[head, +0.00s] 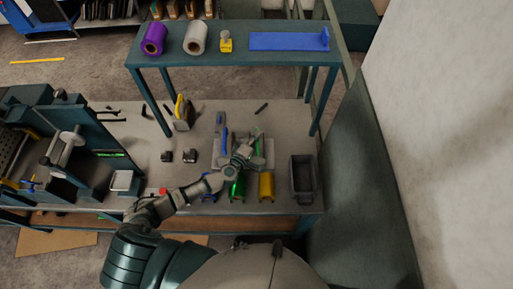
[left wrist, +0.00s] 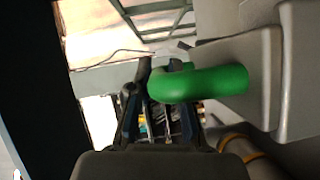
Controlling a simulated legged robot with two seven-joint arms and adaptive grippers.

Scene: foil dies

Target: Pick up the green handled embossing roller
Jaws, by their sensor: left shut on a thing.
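The green handle of the embossing roller (left wrist: 205,83) shows large in the left wrist view, lying across the fingers from a grey block (left wrist: 265,75) at right. In the head view a small part of the green handle (head: 258,139) shows beside my gripper, over a grey stand on the table. My left gripper (head: 246,152) is shut on the green handle; its dark fingers also show in the left wrist view (left wrist: 160,80). The roller's head is hidden or unclear. A blue-handled roller (head: 223,138) lies just left of it. My right gripper is not in view.
A green foil roll (head: 237,189) and a gold foil roll (head: 266,186) stand in front of the stand. A dark bin (head: 303,176) is at right. A raised shelf (head: 225,55) spans the table's back.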

